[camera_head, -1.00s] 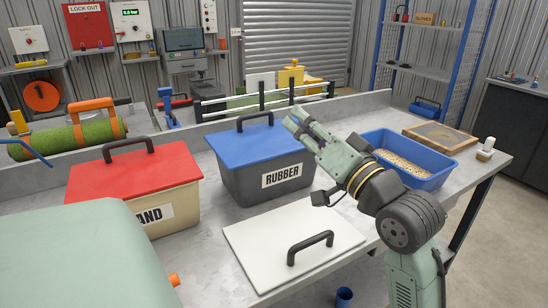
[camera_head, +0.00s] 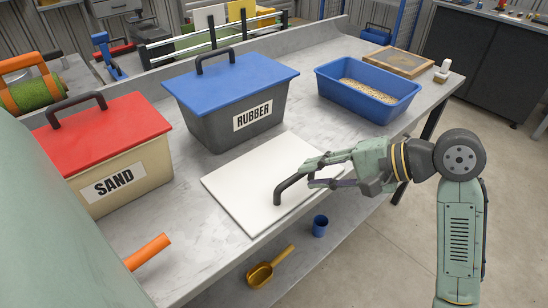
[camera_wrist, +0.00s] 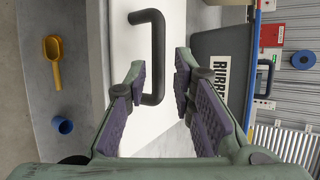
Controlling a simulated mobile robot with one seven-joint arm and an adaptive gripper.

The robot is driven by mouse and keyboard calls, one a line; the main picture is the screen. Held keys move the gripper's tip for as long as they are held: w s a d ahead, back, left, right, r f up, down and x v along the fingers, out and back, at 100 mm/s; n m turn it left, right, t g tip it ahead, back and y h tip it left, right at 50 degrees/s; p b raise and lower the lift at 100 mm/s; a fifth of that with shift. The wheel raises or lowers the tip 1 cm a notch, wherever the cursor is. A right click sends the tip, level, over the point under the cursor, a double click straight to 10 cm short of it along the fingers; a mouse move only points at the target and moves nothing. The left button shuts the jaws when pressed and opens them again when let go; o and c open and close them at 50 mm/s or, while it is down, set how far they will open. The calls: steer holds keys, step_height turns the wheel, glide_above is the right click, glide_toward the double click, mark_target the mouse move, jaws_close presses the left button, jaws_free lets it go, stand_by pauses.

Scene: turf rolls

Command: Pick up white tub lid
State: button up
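The white tub lid (camera_head: 248,182) lies flat on the grey bench near its front edge. Its black bar handle (camera_head: 292,185) stands up from the top and also shows in the wrist view (camera_wrist: 158,50). My gripper (camera_head: 314,172) is at the handle's right end in the head view, coming in from the right and low over the lid. In the wrist view my gripper (camera_wrist: 159,68) is open, with part of the handle showing between its two padded fingers. The pads appear apart from the bar, and nothing is held.
The grey RUBBER tub (camera_head: 237,105) with a blue lid stands just behind the white lid. The SAND tub (camera_head: 125,175) with a red lid is at left. A blue tray of granules (camera_head: 368,92) is behind right. A blue cup (camera_head: 320,226) and yellow scoop (camera_head: 268,268) sit below the bench.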

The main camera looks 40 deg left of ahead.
mark_target(299, 178)
steer(key=p+x, duration=0.1)
steer(key=x, duration=0.4)
steer(key=shift+a+f, duration=0.1)
steer(key=shift+f, duration=0.05)
jaws_close()
